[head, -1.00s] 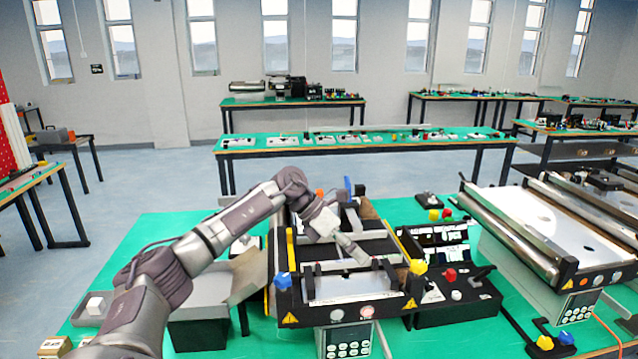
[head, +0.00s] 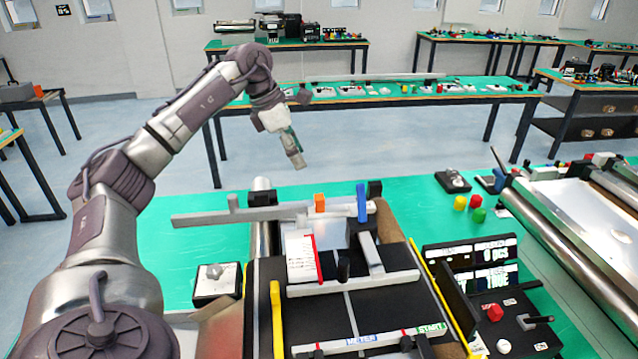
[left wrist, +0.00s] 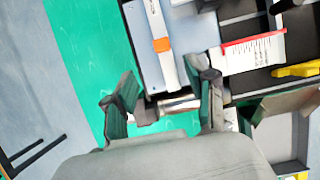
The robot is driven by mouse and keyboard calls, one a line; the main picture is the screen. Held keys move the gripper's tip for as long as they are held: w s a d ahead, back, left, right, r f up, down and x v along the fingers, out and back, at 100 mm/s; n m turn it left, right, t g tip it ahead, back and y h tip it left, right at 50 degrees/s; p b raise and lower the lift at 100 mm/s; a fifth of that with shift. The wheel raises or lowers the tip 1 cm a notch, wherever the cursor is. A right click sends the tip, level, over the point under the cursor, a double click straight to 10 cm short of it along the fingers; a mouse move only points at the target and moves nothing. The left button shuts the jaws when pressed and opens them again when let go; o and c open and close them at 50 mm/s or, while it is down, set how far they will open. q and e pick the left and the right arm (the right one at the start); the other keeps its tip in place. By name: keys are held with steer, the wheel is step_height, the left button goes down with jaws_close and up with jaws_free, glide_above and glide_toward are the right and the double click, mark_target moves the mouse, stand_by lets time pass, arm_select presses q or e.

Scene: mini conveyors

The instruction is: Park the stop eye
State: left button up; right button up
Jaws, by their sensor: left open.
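My left gripper (head: 297,162) hangs above the far end of the near mini conveyor (head: 345,310). In the left wrist view its two fingers (left wrist: 163,98) are spread, and a metal cylinder (left wrist: 178,105) shows between them, with no clear contact. That cylinder stands at the conveyor's far left corner in the head view (head: 263,188). A grey rail (head: 215,217) crosses the far end. It carries a small orange block (head: 320,202), and a blue upright piece (head: 362,203) stands near it. I cannot tell for sure which part is the stop eye. My right gripper is not in view.
A white scale card with a red edge (head: 301,258) stands on the conveyor. A yellow lever (head: 276,310) is at its left side. A control box with displays (head: 472,262) and a second conveyor (head: 590,215) are to the right. Green tabletop (head: 200,240) is free at the far left.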

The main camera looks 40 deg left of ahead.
arm_select(q)
steer(key=p, duration=0.1)
glide_toward(319, 196)
steer(key=f, duration=0.1)
steer(key=p+x, duration=0.2)
steer(key=x, duration=0.6)
steer(key=shift+w+d, duration=0.15)
steer(key=shift+d, duration=0.05)
steer(key=shift+w+d+f, duration=0.1)
steer(key=shift+d+f, duration=0.05)
steer(key=shift+f, duration=0.3)
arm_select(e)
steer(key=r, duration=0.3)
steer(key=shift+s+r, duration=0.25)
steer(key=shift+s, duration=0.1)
arm_select(q)
steer(key=shift+c, duration=1.1)
jaws_close()
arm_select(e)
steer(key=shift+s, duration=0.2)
